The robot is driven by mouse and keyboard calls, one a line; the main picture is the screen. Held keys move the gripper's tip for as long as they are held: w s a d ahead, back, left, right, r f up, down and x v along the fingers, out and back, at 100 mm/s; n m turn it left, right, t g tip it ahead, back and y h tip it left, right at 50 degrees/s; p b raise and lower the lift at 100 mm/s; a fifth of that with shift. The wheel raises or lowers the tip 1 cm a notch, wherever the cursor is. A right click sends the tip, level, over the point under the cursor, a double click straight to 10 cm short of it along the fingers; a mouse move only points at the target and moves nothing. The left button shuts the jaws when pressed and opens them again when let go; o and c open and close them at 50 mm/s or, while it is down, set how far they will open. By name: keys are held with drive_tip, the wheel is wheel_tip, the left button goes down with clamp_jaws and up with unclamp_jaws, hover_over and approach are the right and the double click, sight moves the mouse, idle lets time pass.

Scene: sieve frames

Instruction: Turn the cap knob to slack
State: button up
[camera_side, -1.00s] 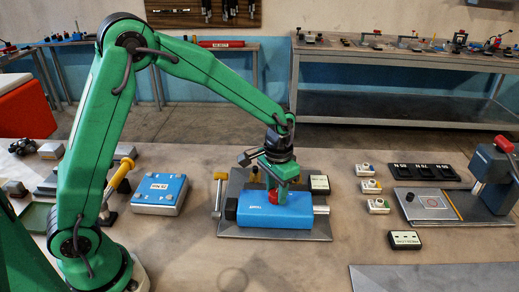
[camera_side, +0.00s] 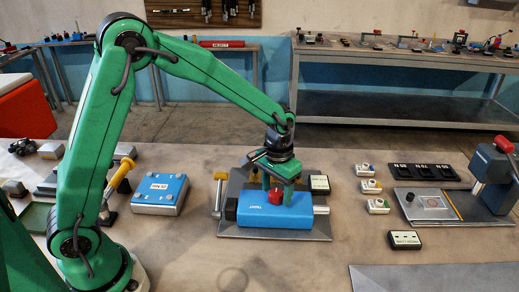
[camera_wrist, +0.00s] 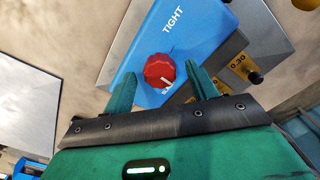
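The red cap knob (camera_side: 272,193) sits on top of the blue block (camera_side: 290,212). In the wrist view the knob (camera_wrist: 159,70) shows a white pointer line toward its lower right edge, at partly hidden white lettering on the near side. The word TIGHT is on the far side of the block (camera_wrist: 150,42). My gripper (camera_side: 276,190) is over the block. In the wrist view its two fingers (camera_wrist: 163,88) are spread apart, with visible gaps between them and the knob. Nothing is held.
The block rests on a grey metal plate (camera_side: 235,231) with a brass-coloured T-handle (camera_side: 220,177) at its left. A blue box (camera_side: 160,193) stands further left. Small white blocks (camera_side: 369,186) and a dark press (camera_side: 492,172) are on the right. The front bench is mostly clear.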

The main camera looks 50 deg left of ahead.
sight(277, 192)
idle(0.3)
wheel_tip(277, 192, up, 7)
drive_tip(key=shift+r, duration=0.4)
idle(0.5)
drive_tip(key=shift+s+a+r, duration=0.1)
drive_tip(key=shift+s+r, duration=0.1)
drive_tip(key=shift+r, duration=0.1)
drive_tip(key=s+a+r+t, duration=0.2)
drive_tip(key=s+a+r, duration=0.1)
drive_tip(key=s, duration=0.7)
drive_tip(key=s+a+r+t, duration=0.3)
drive_tip(key=s+a+r, duration=0.1)
drive_tip(key=s, duration=0.6)
drive_tip(key=shift+s+r+t, duration=0.3)
drive_tip(key=shift+s+r, duration=0.1)
drive_tip(key=shift+r, duration=0.25)
drive_tip(key=shift+a, duration=0.1)
